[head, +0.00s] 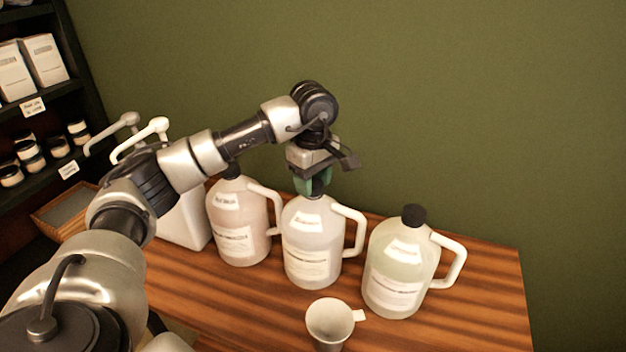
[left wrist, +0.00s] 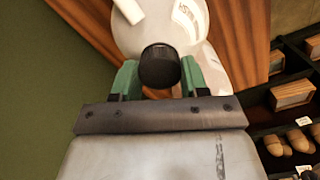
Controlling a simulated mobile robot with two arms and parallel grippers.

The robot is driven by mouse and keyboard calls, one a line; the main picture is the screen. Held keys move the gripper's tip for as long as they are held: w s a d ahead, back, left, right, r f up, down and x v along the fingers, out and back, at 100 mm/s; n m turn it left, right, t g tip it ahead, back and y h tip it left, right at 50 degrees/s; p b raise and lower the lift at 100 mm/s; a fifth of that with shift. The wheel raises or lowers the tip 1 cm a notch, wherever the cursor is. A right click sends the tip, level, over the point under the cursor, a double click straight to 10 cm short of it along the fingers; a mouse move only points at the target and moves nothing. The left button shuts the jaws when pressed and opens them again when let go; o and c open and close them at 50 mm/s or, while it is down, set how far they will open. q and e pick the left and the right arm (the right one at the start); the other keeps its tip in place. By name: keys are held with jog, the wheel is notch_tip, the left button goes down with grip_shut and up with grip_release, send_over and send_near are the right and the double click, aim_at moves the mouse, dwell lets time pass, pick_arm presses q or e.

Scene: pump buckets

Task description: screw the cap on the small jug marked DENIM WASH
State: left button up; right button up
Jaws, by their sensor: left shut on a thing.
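The small jug in the middle of the row (head: 305,235) is whitish, with a handle on its right. Its labels are too small to read surely in the head view. In the left wrist view the jug (left wrist: 130,38) lies under the fingers, and part of its label seems to read WASH. My left gripper (head: 313,186) points down at the jug's top, its green fingers shut on a black cap (left wrist: 159,67). The cap is in line with the jug's neck; whether its thread is engaged is hidden. My right gripper is in neither view.
A pinkish jug (head: 238,230) stands close on the left, and a pale greenish jug (head: 397,275) with a black cap on the right. A white cup (head: 328,322) stands in front on the wooden table (head: 480,300). White pump containers (head: 180,220) stand behind my arm. Shelves are at left.

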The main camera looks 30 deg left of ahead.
pick_arm(q)
jog(key=m, duration=0.2)
jog(key=shift+f+m+b, duration=0.1)
jog(key=shift+m+b, duration=0.25)
jog(key=shift+m, duration=0.05)
jog(key=m+b, duration=0.1)
jog(key=m, duration=0.8)
jog(key=shift+b, duration=0.3)
jog(key=m, duration=0.2)
jog(key=shift+m, duration=0.4)
jog(key=o, duration=1)
